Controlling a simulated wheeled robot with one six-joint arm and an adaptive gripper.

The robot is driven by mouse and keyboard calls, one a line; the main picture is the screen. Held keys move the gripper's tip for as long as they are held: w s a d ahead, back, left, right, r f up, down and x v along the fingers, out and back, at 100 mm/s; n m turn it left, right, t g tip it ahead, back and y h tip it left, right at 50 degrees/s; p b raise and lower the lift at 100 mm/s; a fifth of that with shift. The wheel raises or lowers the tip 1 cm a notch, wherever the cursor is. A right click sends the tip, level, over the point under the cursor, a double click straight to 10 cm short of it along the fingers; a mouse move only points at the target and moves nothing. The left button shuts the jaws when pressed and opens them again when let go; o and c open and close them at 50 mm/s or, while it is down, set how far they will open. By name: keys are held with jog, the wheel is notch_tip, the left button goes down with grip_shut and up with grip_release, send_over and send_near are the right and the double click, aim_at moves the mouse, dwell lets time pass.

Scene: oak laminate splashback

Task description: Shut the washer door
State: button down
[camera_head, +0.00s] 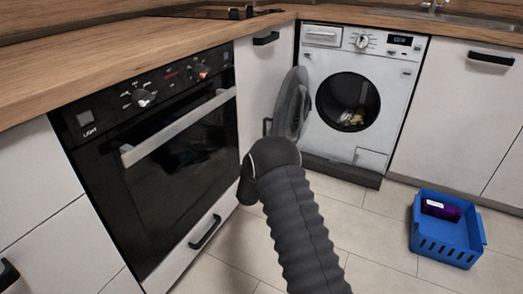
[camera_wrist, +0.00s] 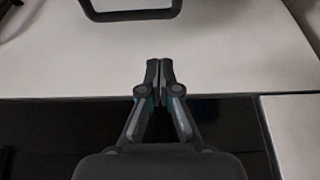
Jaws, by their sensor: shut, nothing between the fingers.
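The washer (camera_head: 395,112) stands under the counter at the back, in the head view. Its round door (camera_head: 291,104) is swung open to the left, standing out from the front, with the drum opening (camera_head: 348,102) uncovered and some cloth inside. My dark arm reaches up from the bottom middle and its end is in front of the lower edge of the door; the fingers are hidden there. In the wrist view my gripper (camera_wrist: 159,66) is shut and empty, over a pale panel with a black handle (camera_wrist: 130,8). The washer door does not show in the wrist view.
A black oven (camera_head: 160,140) with a bar handle is close on the left. A blue basket (camera_head: 447,230) with a purple item stands on the floor at the right. Tiled floor (camera_head: 365,215) is clear between basket and arm. A wooden counter (camera_head: 120,66) runs above.

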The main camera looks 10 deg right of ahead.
jog(key=w+d, duration=0.5)
jog(key=w, duration=0.2)
jog(key=shift+d, duration=0.3)
dwell(0.4)
dwell(0.4)
